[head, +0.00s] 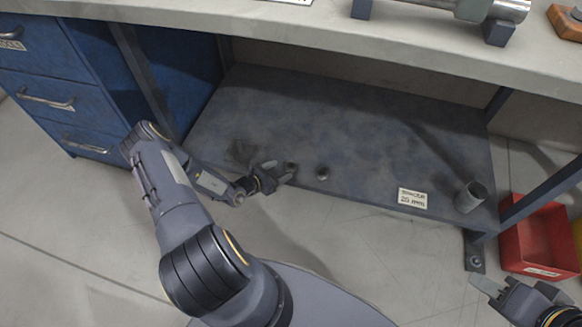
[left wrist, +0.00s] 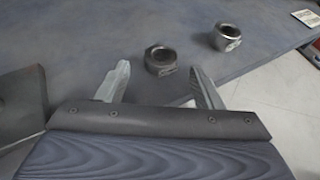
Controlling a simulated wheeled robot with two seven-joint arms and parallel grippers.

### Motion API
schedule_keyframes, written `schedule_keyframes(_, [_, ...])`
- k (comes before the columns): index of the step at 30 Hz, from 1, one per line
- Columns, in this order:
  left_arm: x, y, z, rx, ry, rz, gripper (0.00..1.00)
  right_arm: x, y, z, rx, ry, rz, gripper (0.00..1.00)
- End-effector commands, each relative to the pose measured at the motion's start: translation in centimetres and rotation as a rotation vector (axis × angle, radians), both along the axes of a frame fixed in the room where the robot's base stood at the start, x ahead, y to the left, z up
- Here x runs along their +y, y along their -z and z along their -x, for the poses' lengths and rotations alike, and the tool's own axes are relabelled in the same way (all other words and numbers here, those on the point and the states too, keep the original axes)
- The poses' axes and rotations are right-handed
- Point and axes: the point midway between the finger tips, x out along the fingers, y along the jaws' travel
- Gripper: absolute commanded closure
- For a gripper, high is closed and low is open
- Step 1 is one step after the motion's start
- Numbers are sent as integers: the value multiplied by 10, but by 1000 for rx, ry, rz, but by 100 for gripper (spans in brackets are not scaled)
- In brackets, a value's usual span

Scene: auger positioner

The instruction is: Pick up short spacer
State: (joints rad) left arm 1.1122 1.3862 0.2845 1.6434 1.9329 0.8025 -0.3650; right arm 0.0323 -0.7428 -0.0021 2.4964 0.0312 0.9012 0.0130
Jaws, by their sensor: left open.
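Two short grey ring-shaped spacers stand on the low shelf (head: 390,150). The nearer spacer (left wrist: 160,61) shows in the left wrist view between and slightly beyond the fingertips of my left gripper (left wrist: 160,72). The second spacer (left wrist: 226,37) stands to its right; it also shows in the head view (head: 323,173). In the head view my left gripper (head: 282,171) is at the shelf's front edge, open and empty, partly hiding the nearer spacer. A taller grey tube (head: 470,197) stands at the shelf's right end. My right gripper (head: 515,292) is at the lower right, away from the shelf.
A small white label (head: 413,199) lies at the shelf's front edge. A red bin (head: 540,243) stands on the floor to the right. The workbench top (head: 300,30) overhangs the shelf. Blue drawers (head: 60,100) stand at left. The middle of the shelf is clear.

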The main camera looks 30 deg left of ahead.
Motion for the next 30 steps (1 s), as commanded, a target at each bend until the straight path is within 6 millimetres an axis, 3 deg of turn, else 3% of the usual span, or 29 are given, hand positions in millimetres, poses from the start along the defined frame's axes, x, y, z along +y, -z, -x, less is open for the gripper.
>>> schedule_keyframes(12, [-15, 22, -45, -1, 3, -2, 40, 0, 31, 0, 0, 0, 0, 64])
schedule_keyframes(20, [-16, 20, -51, 0, 3, -1, 40, 0, 30, 0, 0, 0, 0, 64])
schedule_keyframes(30, [-16, 20, -50, 1, 3, -1, 83, 0, 30, 0, 0, 0, 0, 64])
